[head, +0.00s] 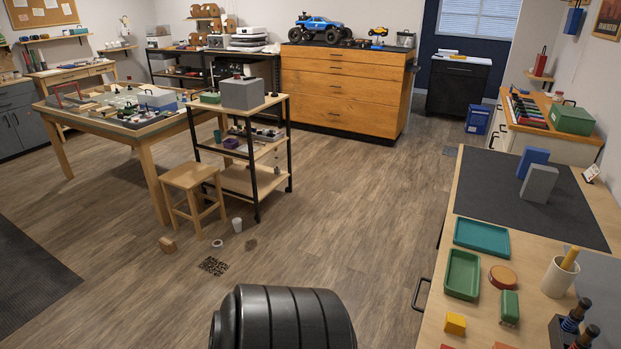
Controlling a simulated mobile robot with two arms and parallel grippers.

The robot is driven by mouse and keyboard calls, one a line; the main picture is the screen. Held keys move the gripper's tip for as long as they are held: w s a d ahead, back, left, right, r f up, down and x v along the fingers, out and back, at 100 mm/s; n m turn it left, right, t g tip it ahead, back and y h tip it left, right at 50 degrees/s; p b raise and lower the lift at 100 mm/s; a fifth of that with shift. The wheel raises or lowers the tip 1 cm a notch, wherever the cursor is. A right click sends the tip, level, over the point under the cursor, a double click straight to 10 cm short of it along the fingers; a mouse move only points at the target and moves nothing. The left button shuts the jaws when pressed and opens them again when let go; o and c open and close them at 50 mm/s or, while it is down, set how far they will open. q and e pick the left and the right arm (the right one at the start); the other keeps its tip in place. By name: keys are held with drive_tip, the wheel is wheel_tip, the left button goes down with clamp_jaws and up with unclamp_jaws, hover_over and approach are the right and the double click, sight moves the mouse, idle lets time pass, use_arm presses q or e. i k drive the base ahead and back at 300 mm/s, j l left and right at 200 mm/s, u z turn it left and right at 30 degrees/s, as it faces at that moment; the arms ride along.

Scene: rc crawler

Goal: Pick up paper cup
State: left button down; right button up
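A small white cup (237,225) stands upright on the wooden floor, in front of the shelf cart and to the right of the stool. It looks like a paper cup, though it is small in view. Neither of my grippers shows in the head view, so nothing is seen touching the cup.
Near the cup lie a white ring (217,243), a brown block (168,244), a small brown piece (251,244) and a dark speckled patch (213,266). A wooden stool (188,178) and shelf cart (253,183) stand behind. A workbench (440,262) lines the right; the middle floor is clear.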

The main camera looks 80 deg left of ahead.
sight(238, 226)
drive_tip(key=u, duration=3.1)
drive_tip(key=i+j, duration=0.1)
drive_tip(key=i, duration=0.45)
drive_tip(key=i+j, duration=0.1)
drive_tip(key=i, duration=0.5)
drive_tip(key=i+l+z, duration=0.2)
drive_tip(key=i+z, duration=0.2)
drive_tip(key=i, duration=0.15)
drive_tip(key=i+z, duration=0.4)
drive_tip(key=i, duration=0.15)
drive_tip(key=i+j+z, duration=0.2)
drive_tip(key=i+z, duration=0.2)
drive_tip(key=i, duration=0.2)
drive_tip(key=i+l+u, duration=0.15)
drive_tip(key=i+u, duration=0.15)
drive_tip(key=i, duration=0.15)
drive_tip(key=i+l+u, duration=0.6)
drive_tip(key=i, duration=0.2)
